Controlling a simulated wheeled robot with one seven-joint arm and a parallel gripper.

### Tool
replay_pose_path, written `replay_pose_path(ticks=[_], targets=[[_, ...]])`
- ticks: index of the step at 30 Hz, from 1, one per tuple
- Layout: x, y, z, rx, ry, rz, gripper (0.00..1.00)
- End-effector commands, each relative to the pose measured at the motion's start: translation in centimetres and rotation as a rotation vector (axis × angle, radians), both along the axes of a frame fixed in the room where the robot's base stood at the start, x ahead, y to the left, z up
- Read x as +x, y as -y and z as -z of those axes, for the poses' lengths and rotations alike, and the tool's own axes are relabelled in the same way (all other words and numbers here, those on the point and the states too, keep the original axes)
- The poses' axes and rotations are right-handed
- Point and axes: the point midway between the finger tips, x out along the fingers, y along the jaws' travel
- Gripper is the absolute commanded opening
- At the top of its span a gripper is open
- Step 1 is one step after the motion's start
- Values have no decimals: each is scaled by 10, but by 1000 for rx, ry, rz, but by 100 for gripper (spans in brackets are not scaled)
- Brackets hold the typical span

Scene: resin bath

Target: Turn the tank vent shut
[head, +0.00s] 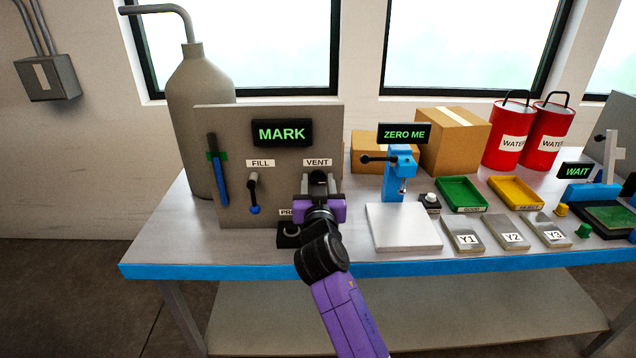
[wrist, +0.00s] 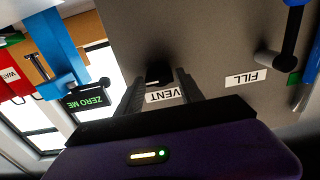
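The tank vent, under the VENT label (head: 318,162), is a dark valve (head: 319,176) on the grey panel (head: 210,130). My gripper (head: 319,188) is in front of it, and its purple body hides the lower part. In the wrist view the black end of the vent handle (wrist: 159,73) shows between my two fingertips (wrist: 160,80), with a finger on either side. The fingers are apart, and I see no clear contact with the handle. The handle's angle cannot be told. The grey tank (head: 197,90) stands behind the panel.
The FILL lever (head: 254,195) with its blue tip hangs down left of the vent. A blue level gauge (head: 217,170) with a green band is further left. A MARK display (head: 282,132) sits above. Right stands a blue stand (head: 399,175) with a white plate (head: 403,226).

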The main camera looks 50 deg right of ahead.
Motion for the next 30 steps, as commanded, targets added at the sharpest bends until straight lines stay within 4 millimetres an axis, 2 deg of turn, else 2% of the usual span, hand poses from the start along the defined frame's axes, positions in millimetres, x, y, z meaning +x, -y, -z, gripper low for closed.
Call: replay_pose_path(ticks=[1, 6, 17, 30], targets=[[0, 0, 0, 0, 0, 0, 33], [0, 0, 0, 0, 0, 0, 0], [0, 0, 0, -34, -43, 1, 0], [1, -1, -1, -242, -312, 0, 0]])
